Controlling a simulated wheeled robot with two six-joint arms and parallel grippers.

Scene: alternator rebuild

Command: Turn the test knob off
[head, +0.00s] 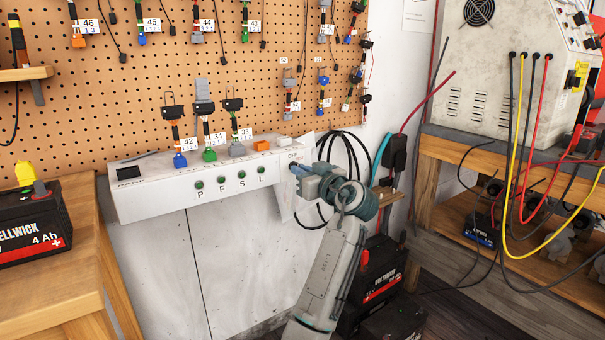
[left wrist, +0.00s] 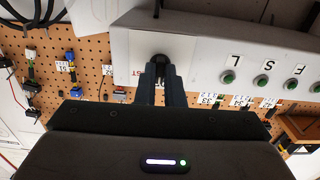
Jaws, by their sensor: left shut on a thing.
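The white test panel (head: 150,205) is mounted low on the pegboard wall, with green lamps (head: 221,182) marked P, F, S and L along its front. My left gripper (head: 297,173) is at the panel's right end, its jaws shut on the dark test knob. In the left wrist view the knob (left wrist: 160,61) shows as a dark round shape between the fingertips, against the white panel face. Part of a red label shows beside it. In the head view the gripper hides the knob, and its setting cannot be read. My right gripper is in neither view.
Colored connectors (head: 209,155) stand along the panel's top, below the tool-hung pegboard (head: 130,100). Black cables (head: 350,150) loop right of the gripper. Batteries (head: 380,268) stand below it. A wooden bench (head: 50,270) is at left, a grey machine (head: 490,90) at right.

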